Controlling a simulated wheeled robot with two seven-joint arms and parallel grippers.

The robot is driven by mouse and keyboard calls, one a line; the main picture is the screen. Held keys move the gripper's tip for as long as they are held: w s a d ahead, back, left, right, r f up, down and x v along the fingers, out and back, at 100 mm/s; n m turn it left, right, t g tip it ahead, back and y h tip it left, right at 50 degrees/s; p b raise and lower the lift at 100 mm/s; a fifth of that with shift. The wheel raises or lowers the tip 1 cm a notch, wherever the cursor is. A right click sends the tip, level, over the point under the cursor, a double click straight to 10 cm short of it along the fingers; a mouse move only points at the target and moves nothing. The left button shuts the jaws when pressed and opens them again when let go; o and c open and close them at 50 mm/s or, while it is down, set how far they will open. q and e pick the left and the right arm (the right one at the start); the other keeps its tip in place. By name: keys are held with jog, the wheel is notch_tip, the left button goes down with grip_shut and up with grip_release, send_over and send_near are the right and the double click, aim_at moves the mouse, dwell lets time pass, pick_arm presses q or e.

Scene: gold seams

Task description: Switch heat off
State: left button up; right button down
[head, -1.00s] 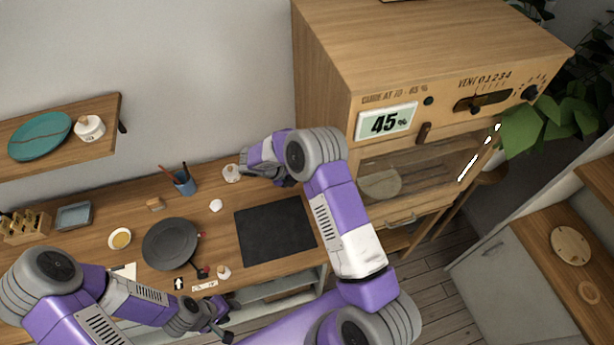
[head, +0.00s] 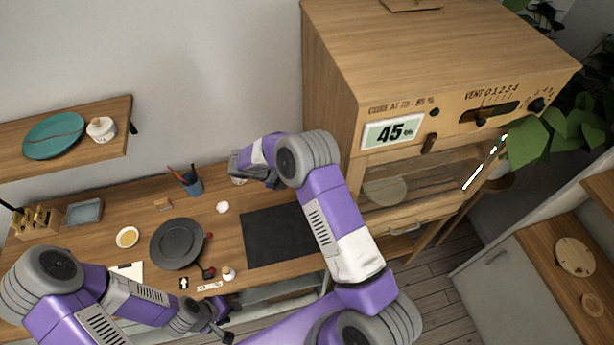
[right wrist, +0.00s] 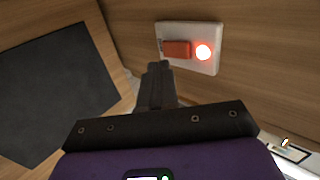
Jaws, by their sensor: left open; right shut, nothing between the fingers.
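A white switch plate (right wrist: 188,47) is fixed to a wooden panel in the right wrist view. It carries a red switch (right wrist: 177,49) at its left and a glowing red lamp (right wrist: 203,52) at its right. My right gripper (right wrist: 158,72) is shut and empty, its tips just below and left of the red switch. I cannot tell whether they touch the plate. In the head view its fingers are hidden behind my right arm, and the switch is not visible. My left gripper (head: 226,325) is open and empty at the table's front edge.
A wooden cabinet (head: 430,50) with a 45 % display (head: 393,131) stands right of the worktable. A black mat (head: 278,238) lies beside it; a dark round plate (head: 177,244) and small items lie left. A shelf (head: 70,145) hangs above the table's left part.

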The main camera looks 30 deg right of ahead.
jog(key=r+b+v, duration=0.1)
jog(key=v, duration=0.8)
jog(key=shift+d, duration=0.15)
jog(key=shift+r, duration=0.1)
jog(key=a+f+m+h+b, duration=0.1)
jog(key=m+b, duration=0.1)
jog(key=m, duration=0.4)
jog(key=a+f+m+h+b, duration=0.1)
jog(key=f+m+b, duration=0.1)
jog(key=m, duration=0.4)
jog(key=a+f+m+h+b, duration=0.1)
jog(key=f+m+b, duration=0.1)
jog(key=m, duration=0.4)
jog(key=shift+w+f+g+b, duration=0.1)
jog(key=shift+w+g+b, duration=0.2)
jog(key=shift+g+b, duration=0.1)
jog(key=shift+d, duration=0.15)
jog(key=r+p+x, duration=0.1)
jog(key=p+x, duration=0.1)
jog(key=x, duration=1.1)
jog(key=shift+d+f+p, duration=0.2)
jog(key=shift+d+p, duration=0.2)
jog(key=shift+d, duration=0.2)
